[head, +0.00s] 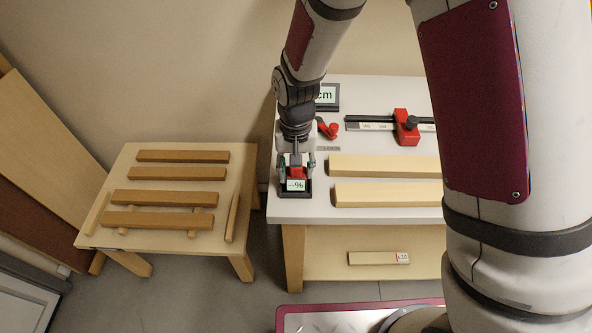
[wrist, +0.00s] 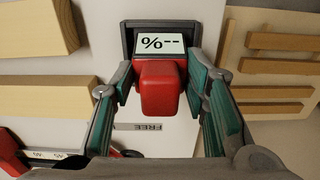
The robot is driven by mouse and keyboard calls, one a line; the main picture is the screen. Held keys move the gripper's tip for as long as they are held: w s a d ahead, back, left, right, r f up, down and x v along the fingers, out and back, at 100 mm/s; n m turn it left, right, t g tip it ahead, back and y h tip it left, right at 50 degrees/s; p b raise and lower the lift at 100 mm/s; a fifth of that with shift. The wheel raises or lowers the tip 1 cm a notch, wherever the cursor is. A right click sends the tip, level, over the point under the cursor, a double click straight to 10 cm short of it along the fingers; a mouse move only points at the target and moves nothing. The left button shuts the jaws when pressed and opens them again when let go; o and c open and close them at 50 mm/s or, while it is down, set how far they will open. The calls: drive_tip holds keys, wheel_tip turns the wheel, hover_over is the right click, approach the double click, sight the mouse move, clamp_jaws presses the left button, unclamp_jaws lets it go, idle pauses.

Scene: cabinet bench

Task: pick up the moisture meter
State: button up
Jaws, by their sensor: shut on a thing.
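The moisture meter is red with a white display reading "%--", and it shows in the wrist view (wrist: 158,85). In the head view the meter (head: 297,174) is at the left front corner of the white bench, at a dark cradle (head: 296,194) with a "--%" label. My gripper (head: 297,165) points down over it. In the wrist view my gripper (wrist: 160,88) has its green-padded fingers on both sides of the red body, shut on it. I cannot tell whether the meter is clear of the cradle.
Pale wood bars (head: 385,167) lie right of my gripper on the bench (head: 400,215). A red clamp on a dark rail (head: 406,127), a small red tool (head: 328,128) and a "cm" sign (head: 325,95) stand behind. A low table (head: 245,165) with several wood slats is at left.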

drive_tip(key=shift+r, duration=0.5)
drive_tip(key=shift+s+d+r+b, duration=0.1)
drive_tip(key=shift+d+r+b, duration=0.1)
drive_tip(key=shift+r, duration=0.45)
drive_tip(key=shift+s+d+r+b, duration=0.1)
drive_tip(key=shift+d+r, duration=0.1)
drive_tip(key=shift+r, duration=0.4)
drive_tip(key=s+d+r+b, duration=0.1)
drive_tip(key=s+d, duration=0.7)
drive_tip(key=d, duration=0.4)
drive_tip(key=shift+d+r, duration=0.2)
drive_tip(key=shift+d, duration=0.2)
